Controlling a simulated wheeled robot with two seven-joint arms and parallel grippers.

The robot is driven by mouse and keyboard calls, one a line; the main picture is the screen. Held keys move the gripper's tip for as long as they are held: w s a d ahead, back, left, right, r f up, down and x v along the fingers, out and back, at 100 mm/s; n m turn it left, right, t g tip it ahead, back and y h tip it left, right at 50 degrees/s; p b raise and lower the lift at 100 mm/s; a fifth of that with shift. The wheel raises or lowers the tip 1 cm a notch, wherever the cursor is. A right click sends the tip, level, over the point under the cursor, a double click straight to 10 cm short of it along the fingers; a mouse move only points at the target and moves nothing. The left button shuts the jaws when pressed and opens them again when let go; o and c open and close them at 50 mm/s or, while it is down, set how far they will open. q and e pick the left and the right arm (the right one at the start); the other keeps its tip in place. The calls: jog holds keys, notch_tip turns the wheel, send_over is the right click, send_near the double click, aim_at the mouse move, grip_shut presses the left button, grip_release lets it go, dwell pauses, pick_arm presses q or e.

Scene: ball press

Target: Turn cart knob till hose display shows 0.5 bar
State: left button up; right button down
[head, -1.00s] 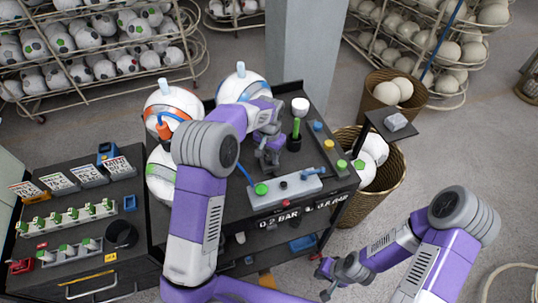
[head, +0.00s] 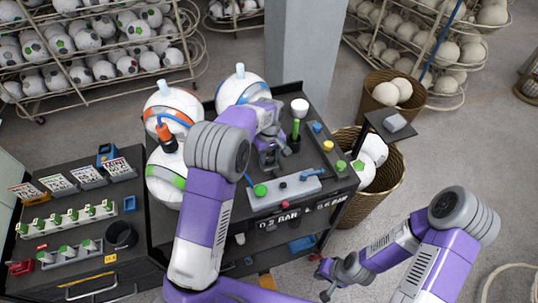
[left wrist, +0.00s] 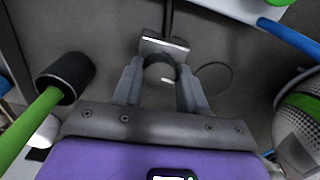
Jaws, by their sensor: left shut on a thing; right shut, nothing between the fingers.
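My left gripper (head: 268,160) is over the cart top (head: 225,185), behind the grey control block. In the left wrist view its fingers (left wrist: 160,88) are closed around a dark round knob (left wrist: 158,68) beside a pale metal plate (left wrist: 165,46). The gripper hides the knob in the head view. The left display (head: 277,220) on the cart front reads 0.2 BAR; the right display (head: 326,208) is too blurred to read surely. My right gripper (head: 328,277) is shut and empty, in front of the cart's right side.
The grey block (head: 286,192) bears a green button and a red button. A black cup (head: 293,145) with a green-handled tool stands right of the left gripper. A ball basket (head: 390,190) stands right.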

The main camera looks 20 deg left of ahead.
aim_at(269, 157)
pick_arm(q)
jog(key=shift+w+r+n, duration=0.1)
jog(key=shift+r+n, duration=0.05)
jog(key=shift+n, duration=0.85)
jog(key=shift+w+r+n, duration=0.1)
jog(key=shift+n, duration=0.9)
jog(key=o, duration=0.9)
jog(key=shift+o, duration=0.8)
jog(key=shift+s+f, duration=0.15)
jog(key=shift+r, duration=3.8)
